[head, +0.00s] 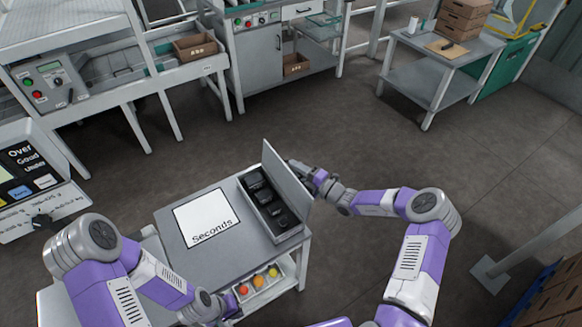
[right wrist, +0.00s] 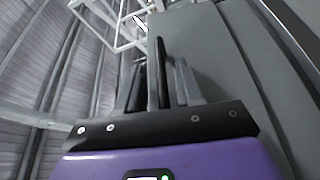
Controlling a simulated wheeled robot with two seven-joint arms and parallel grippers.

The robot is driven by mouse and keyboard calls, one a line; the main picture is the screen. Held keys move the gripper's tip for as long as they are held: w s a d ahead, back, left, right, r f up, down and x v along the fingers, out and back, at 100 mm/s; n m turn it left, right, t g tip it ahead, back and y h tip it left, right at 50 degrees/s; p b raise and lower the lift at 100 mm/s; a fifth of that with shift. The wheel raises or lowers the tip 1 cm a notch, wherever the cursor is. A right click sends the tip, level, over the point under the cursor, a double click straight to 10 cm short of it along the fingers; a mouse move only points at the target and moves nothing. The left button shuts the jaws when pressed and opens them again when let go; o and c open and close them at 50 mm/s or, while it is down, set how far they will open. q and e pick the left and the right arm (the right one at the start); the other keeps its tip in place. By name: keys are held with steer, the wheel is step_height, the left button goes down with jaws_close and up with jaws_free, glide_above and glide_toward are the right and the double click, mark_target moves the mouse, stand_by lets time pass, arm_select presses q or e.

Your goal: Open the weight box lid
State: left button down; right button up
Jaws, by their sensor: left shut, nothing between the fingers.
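The weight box (head: 255,205) lies at the right side of the grey cart top, with several dark weights (head: 265,197) inside. Its grey lid (head: 287,175) stands raised, nearly upright, along the box's right side. My right gripper (head: 298,170) is at the upper right of the lid, against or very close to its outer face; its fingertips are partly hidden there. In the right wrist view, my right fingers (right wrist: 158,85) point along a large grey panel; whether they grip anything is unclear. My left gripper (head: 230,306) is shut and empty, low beside the cart's front.
A white "Seconds" sheet (head: 207,217) lies left of the box on the cart top (head: 170,238). Below is a tray (head: 283,283) with several coloured tomatoes. A scale display (head: 30,175) stands at left. Benches line the back; the floor (head: 350,130) beyond the cart is clear.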

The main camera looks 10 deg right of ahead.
steer(key=p+v, duration=0.1)
steer(key=v, duration=0.4)
steer(key=shift+s+d, duration=0.25)
steer(key=f+p+v, duration=0.1)
steer(key=v, duration=0.7)
steer(key=shift+s+f+p, duration=0.2)
steer(key=shift+s+p, duration=0.1)
steer(key=shift+s, duration=0.05)
stand_by(0.4)
stand_by(0.6)
